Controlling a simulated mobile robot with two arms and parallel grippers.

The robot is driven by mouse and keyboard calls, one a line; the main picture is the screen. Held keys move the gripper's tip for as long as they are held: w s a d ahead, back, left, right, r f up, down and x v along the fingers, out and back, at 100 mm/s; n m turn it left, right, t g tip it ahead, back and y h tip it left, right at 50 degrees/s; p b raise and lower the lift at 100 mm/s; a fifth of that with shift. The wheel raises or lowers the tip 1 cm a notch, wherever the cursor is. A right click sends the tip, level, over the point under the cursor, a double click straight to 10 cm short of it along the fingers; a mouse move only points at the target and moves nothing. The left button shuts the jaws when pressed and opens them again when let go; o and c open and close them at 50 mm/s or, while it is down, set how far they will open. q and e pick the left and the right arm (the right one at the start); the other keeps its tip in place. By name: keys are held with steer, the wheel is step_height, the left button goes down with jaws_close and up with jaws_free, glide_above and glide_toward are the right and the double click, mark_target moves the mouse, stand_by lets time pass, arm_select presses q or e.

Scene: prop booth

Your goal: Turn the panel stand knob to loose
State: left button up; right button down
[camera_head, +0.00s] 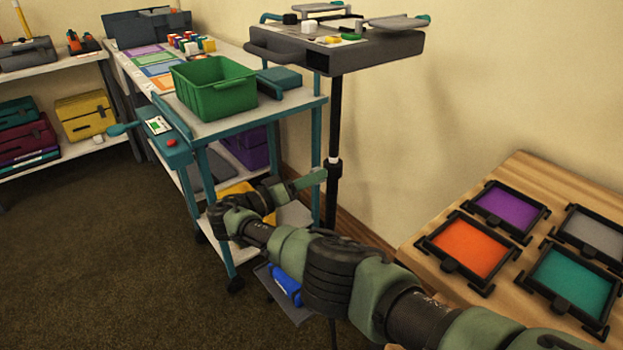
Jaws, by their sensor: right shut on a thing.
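The panel stand has a black pole (335,115) and a grey tray-like top (375,52), standing to the right of the cart. A black collar with a white mark (333,162) sits partway up the pole. My right gripper (320,175) reaches in from the lower right, with its green fingers at the pole just below that collar. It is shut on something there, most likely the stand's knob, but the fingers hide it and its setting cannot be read. My left gripper is out of view.
A teal-legged cart (215,125) with a green bin (213,88) stands close left of the pole. A wooden table (430,262) with several coloured framed panels is at right. The wall is close behind the pole. Open carpet (100,250) lies at left.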

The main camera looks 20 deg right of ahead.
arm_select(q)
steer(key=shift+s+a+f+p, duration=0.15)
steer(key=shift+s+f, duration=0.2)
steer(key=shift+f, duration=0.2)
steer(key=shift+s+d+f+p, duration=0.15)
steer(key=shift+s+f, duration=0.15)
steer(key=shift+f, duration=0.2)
arm_select(e)
steer(key=shift+n, duration=5.9)
steer(key=c, duration=0.9)
jaws_free()
